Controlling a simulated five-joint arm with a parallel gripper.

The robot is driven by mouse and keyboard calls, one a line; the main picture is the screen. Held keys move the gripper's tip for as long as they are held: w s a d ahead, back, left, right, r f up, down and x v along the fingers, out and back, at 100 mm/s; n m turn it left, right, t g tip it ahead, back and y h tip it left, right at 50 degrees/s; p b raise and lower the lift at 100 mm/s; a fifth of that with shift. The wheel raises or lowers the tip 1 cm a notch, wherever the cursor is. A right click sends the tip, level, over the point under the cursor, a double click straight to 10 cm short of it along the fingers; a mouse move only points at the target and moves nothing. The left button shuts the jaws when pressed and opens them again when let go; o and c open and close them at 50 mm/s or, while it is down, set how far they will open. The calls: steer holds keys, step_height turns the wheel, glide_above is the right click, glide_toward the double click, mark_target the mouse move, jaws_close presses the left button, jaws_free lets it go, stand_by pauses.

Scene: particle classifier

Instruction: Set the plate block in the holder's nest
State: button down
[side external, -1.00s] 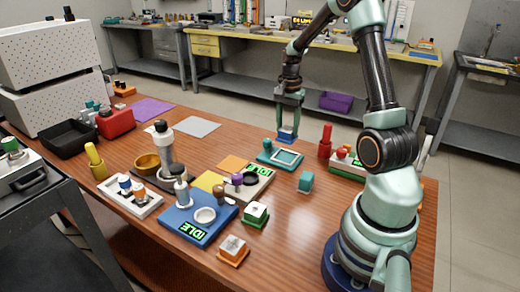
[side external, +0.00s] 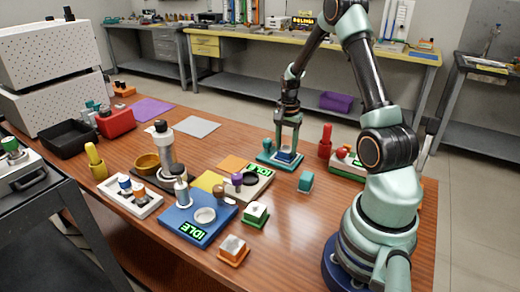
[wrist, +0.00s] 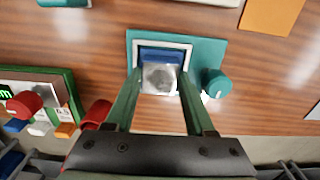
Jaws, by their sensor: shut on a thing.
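The plate block (side external: 285,155) is blue and sits between my gripper's fingers. In the wrist view the block (wrist: 160,54) shows a blue edge and a grey, shiny top. My gripper (side external: 286,150) points down and is shut on it. The holder (side external: 265,160) is a teal base with a white-rimmed nest and a teal knob at its left. In the wrist view the holder (wrist: 213,50) lies below the block, which is within the outline of the white rim. I cannot tell whether the block touches the nest floor.
A red cylinder piece (side external: 325,140) stands right of the holder. A teal block (side external: 305,181) lies in front of it. An orange mat (side external: 234,163) and a white unit with a dark ring (side external: 262,182) are to the left.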

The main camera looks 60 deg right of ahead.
mark_target(286, 149)
steer(key=shift+c, duration=1.3)
jaws_free()
step_height(286, 149, up, 12)
steer(key=s+a+r+n+t, duration=0.1)
steer(key=a+r+n+t, duration=0.1)
steer(key=a+n, duration=0.4)
steer(key=s+a+r+n+t, duration=0.1)
steer(key=a+r+n, duration=0.3)
steer(key=a, duration=0.8)
steer(key=s+a+r+n+t, duration=0.2)
steer(key=a+r+n, duration=0.1)
steer(key=a+n, duration=0.5)
steer(key=shift+a+r+t, duration=0.3)
steer(key=shift+a, duration=0.7)
